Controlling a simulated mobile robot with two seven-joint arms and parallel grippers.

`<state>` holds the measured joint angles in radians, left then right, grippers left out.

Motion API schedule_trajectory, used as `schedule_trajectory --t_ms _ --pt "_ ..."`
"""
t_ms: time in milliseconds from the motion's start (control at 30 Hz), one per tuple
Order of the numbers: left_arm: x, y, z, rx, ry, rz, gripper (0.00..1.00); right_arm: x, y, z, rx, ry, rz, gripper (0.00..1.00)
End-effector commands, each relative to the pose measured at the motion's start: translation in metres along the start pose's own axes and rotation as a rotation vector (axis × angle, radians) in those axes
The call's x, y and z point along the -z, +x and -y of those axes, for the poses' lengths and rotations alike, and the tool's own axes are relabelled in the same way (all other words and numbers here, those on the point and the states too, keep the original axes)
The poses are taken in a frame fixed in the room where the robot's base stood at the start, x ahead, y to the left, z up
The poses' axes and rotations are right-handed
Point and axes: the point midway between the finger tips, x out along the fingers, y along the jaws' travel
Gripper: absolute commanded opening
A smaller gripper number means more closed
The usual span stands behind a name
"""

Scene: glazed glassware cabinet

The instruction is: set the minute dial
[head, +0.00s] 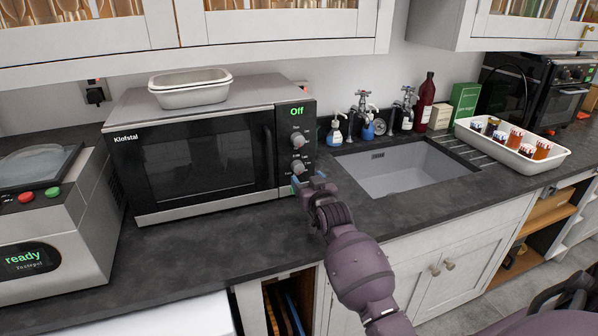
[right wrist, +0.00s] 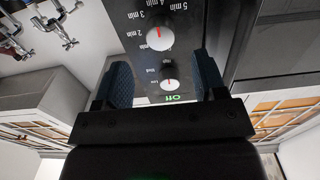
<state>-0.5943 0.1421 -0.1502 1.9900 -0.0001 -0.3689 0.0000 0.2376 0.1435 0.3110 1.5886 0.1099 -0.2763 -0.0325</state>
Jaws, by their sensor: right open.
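The microwave (head: 200,150) stands on the dark counter, its door shut and its green display (head: 297,111) reading "Off". Its panel has an upper dial (head: 298,140) and, below it, the minute dial (head: 298,166). In the right wrist view, upside down, the minute dial (right wrist: 160,34) shows a red pointer mark and minute labels; the smaller dial (right wrist: 169,84) shows between the fingers. My right gripper (head: 308,184) is in front of the panel's lower part. It also shows in the right wrist view (right wrist: 163,78), fingers apart with nothing held. Contact with the panel cannot be told. My left gripper is out of view.
A white dish (head: 190,88) sits on the microwave. A grey appliance (head: 55,225) reading "ready" stands left. A sink (head: 395,168) with taps and bottles lies right, then a white tray (head: 548,160) of jars. Cabinets (head: 280,22) hang above.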

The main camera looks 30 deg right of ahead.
Motion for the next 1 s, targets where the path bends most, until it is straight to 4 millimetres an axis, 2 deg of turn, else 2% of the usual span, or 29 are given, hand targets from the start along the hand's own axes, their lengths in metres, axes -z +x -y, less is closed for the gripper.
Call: schedule_trajectory --t_ms 200,400,833,867,1000 --pt "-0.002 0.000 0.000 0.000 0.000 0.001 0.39 0.000 0.033 0.000 0.000 -0.001 0.000 0.64" --pt "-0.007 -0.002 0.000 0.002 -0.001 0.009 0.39 0.000 0.051 0.000 0.000 -0.002 0.001 0.64" --pt "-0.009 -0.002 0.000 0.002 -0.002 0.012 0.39 0.000 0.059 0.000 0.000 -0.001 0.000 0.64" --pt "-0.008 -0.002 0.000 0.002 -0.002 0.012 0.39 0.000 0.059 0.000 0.000 -0.001 0.000 0.63" --pt "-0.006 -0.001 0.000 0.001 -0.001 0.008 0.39 0.000 0.059 0.000 0.000 -0.001 0.000 0.41"
